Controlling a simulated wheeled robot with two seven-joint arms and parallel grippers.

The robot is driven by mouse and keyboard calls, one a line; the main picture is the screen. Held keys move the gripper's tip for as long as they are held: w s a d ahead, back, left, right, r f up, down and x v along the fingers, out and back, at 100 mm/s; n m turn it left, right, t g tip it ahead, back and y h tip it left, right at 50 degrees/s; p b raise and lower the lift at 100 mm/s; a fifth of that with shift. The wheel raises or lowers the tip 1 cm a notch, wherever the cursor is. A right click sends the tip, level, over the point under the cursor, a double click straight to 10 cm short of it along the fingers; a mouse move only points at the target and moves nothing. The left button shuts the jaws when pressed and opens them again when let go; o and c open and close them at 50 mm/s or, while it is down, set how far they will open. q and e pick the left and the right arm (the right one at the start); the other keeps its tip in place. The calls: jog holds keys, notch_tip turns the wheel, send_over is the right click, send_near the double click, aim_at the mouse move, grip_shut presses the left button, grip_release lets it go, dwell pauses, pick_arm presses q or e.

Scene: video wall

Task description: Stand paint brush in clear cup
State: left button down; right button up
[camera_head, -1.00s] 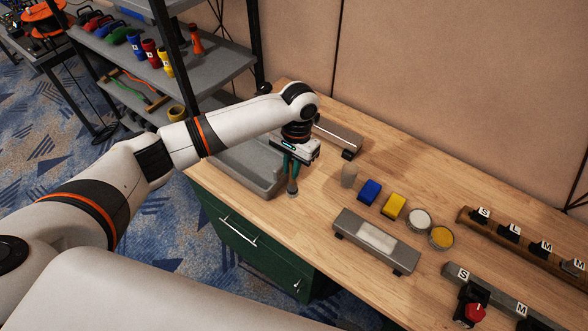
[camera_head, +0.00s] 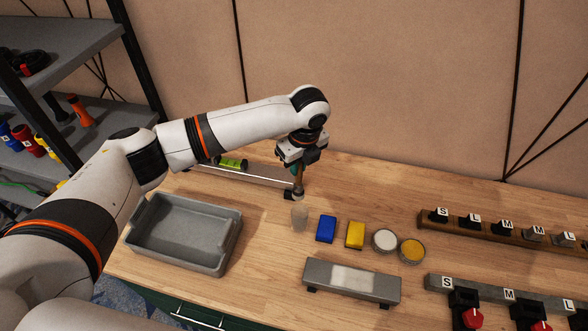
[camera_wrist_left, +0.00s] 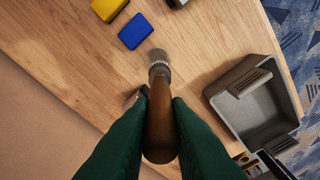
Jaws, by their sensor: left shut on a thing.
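My left gripper (camera_head: 296,168) is shut on the paint brush (camera_head: 298,183), gripping it by its brown handle. The brush hangs with its bristle end down. The clear cup (camera_head: 299,217) stands on the table, looking slightly tan and see-through, just below and in front of the brush in the head view. The brush looks outside the cup. In the left wrist view the brush handle (camera_wrist_left: 160,125) lies between the green fingers, with its metal band and bristles pointing away; the cup cannot be made out clearly there. My right gripper is not in view.
A blue block (camera_head: 326,229), a yellow block (camera_head: 355,235) and two round tins (camera_head: 384,240) stand right of the cup. A grey tray (camera_head: 232,240) is at left. A rail with a green level (camera_head: 231,163) lies behind; a grey bar (camera_head: 320,272) lies in front.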

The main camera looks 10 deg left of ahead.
aim_at(300, 194)
pick_arm(q)
jog(key=shift+w+d+m, duration=0.1)
jog(key=shift+d+m, duration=0.15)
jog(key=shift+m, duration=0.15)
jog(key=shift+f+b, duration=0.25)
jog(key=shift+b, duration=0.15)
notch_tip(300, 194, down, 6)
jog(key=b, duration=0.6)
jog(key=shift+r, duration=0.15)
jog(key=shift+f, duration=0.85)
jog(key=shift+f+b, duration=0.45)
jog(key=shift+f, duration=1.8)
